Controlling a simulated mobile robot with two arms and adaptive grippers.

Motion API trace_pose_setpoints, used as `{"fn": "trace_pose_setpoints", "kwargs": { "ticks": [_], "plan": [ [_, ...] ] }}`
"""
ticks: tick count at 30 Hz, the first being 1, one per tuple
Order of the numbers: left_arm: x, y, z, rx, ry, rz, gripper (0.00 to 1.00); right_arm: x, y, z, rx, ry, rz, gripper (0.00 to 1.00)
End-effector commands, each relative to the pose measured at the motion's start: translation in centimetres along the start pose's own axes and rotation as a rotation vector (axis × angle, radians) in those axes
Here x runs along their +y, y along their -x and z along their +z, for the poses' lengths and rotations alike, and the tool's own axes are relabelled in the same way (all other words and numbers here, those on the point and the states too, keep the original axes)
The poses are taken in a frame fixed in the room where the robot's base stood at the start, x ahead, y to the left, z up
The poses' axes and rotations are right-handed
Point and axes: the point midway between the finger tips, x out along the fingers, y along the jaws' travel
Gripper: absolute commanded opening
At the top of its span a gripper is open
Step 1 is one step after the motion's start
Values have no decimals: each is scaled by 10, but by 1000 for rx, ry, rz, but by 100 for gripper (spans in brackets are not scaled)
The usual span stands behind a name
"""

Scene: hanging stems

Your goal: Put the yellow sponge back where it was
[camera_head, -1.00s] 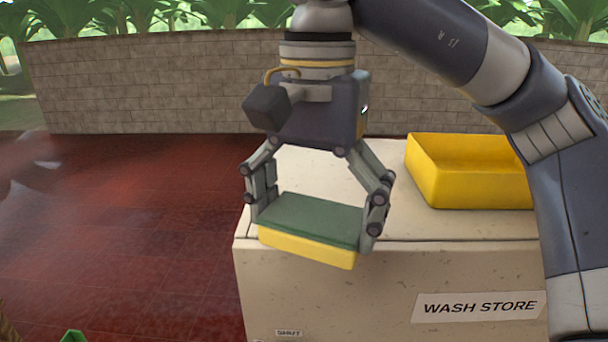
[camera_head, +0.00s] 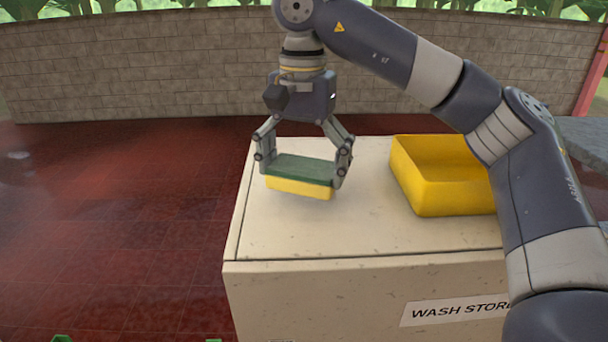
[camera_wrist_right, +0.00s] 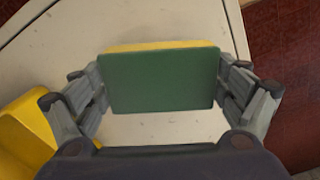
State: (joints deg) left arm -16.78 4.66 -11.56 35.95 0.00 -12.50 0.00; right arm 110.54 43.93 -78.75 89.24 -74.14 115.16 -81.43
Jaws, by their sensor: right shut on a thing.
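The yellow sponge (camera_head: 298,187) has a green scouring layer on top. My right gripper (camera_head: 303,172) is shut on it, one finger at each short end, and holds it level over the back left part of the cream wash store top. In the right wrist view the sponge (camera_wrist_right: 158,82) shows its green face between the fingers of my right gripper (camera_wrist_right: 160,95), with a strip of yellow along its far edge. I cannot tell how far the sponge is above the top. My left gripper is not in view.
A yellow open bin (camera_head: 445,190) stands on the wash store (camera_head: 330,235), right of the sponge, partly behind my right arm. The top between and in front of them is clear. Red tiled floor (camera_head: 120,220) lies left, a brick wall (camera_head: 150,65) behind.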

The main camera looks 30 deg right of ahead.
Motion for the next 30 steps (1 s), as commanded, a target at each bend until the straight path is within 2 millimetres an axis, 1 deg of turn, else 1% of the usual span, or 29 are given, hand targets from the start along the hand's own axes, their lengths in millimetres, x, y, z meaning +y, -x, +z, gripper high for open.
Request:
{"fn": "trace_pose_setpoints", "kwargs": {
  "ticks": [1, 2, 4, 7, 10, 12, 15, 20, 25, 26, 27, 30],
  "plan": [
    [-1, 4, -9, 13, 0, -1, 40, -1, 1, -6, -3, -3, 1, 69],
    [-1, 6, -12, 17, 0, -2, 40, -2, 1, -10, -3, -5, 1, 69],
    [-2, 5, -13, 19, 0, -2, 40, -2, -12, -10, -5, 2, 4, 69],
    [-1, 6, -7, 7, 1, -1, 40, -2, -24, -10, -4, 0, 2, 69],
    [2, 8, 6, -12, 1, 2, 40, -2, -32, -10, -3, 0, 1, 69],
    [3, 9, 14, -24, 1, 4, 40, -2, -35, -10, -1, -2, 0, 69],
    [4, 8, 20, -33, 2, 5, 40, -2, -36, -10, 0, -2, -1, 69],
    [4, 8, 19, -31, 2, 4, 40, -2, -36, -10, 0, -3, -1, 69],
    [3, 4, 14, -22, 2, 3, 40, -2, -41, -10, 0, -2, -1, 69],
    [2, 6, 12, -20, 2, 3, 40, -2, -40, -10, 0, -2, -1, 98],
    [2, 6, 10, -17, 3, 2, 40, -2, -39, -10, 0, -2, -1, 100],
    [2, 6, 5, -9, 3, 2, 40, -2, -39, -10, 0, -3, -1, 100]
  ]
}}
